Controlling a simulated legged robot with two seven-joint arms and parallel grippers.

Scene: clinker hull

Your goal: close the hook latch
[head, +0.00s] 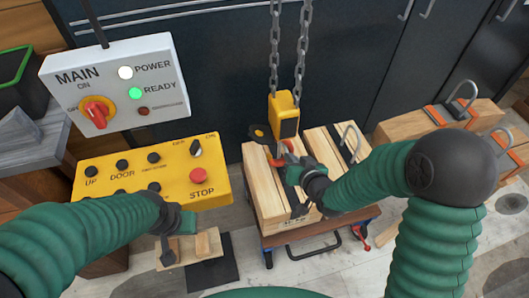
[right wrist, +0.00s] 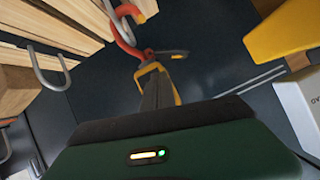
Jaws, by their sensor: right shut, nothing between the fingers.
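The yellow hoist block (head: 284,117) hangs from two chains over a wooden crate. Below it is the orange-red hook (head: 287,157), partly hidden by my right gripper (head: 285,168). In the right wrist view the hook (right wrist: 125,32) curves near a grey ring at the top. My right gripper (right wrist: 152,70) is shut and empty, its tips close beside the hook's lower end; I cannot tell if they touch. A small dark piece (right wrist: 172,55), perhaps the latch, lies just right of the tips; its position is unclear. My left gripper (head: 170,235) is low at left, its fingers unclear.
The slatted crate (head: 262,200) stands on a low cart. A yellow control box (head: 145,172) with buttons and a white MAIN panel (head: 115,85) are at left. More wooden blocks with grey shackles (head: 462,95) are at right. Dark cabinets stand behind.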

